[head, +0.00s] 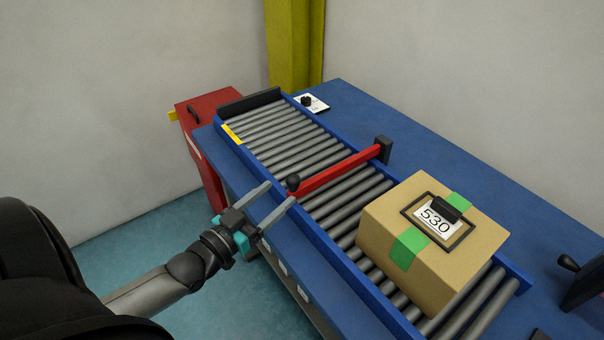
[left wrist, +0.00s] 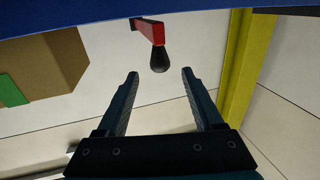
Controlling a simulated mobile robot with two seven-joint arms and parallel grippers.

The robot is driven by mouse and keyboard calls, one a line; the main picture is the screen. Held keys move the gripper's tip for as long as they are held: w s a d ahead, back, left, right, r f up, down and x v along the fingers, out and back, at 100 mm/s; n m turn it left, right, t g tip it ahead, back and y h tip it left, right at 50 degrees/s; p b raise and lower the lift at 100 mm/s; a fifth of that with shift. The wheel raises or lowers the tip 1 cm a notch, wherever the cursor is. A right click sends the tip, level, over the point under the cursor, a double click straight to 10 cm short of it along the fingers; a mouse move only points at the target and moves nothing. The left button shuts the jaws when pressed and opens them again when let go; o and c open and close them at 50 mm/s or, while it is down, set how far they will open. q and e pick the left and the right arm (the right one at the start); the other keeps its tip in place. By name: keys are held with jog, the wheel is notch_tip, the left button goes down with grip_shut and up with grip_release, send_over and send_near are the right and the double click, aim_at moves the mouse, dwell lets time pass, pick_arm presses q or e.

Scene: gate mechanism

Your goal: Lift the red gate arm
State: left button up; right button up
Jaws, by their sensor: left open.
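The red gate arm (head: 338,171) lies low across the roller conveyor, from a dark post (head: 384,149) on the far rail to a black knob (head: 293,183) at its near end. My left gripper (head: 281,195) is open, with its fingers on either side of the knob in the head view. In the left wrist view the knob (left wrist: 160,60) hangs below the end of the red arm (left wrist: 149,34), ahead of and between the two open fingertips (left wrist: 160,73). The knob appears untouched. My right gripper is not in view.
A cardboard box (head: 415,240) labelled 530 with green tape sits on the rollers just right of the gate arm. A red cabinet (head: 209,115) stands at the left end. The conveyor rests on a blue table (head: 375,115). Rollers left of the gate are clear.

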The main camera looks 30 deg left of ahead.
pick_arm(q)
jog(key=w, duration=0.3)
jog(key=w+d, duration=0.1)
jog(key=w, duration=0.2)
jog(key=w+b, duration=0.1)
jog(key=w, duration=0.2)
jog(key=shift+w+d, duration=0.15)
grip_shut()
dwell(0.5)
dwell(0.8)
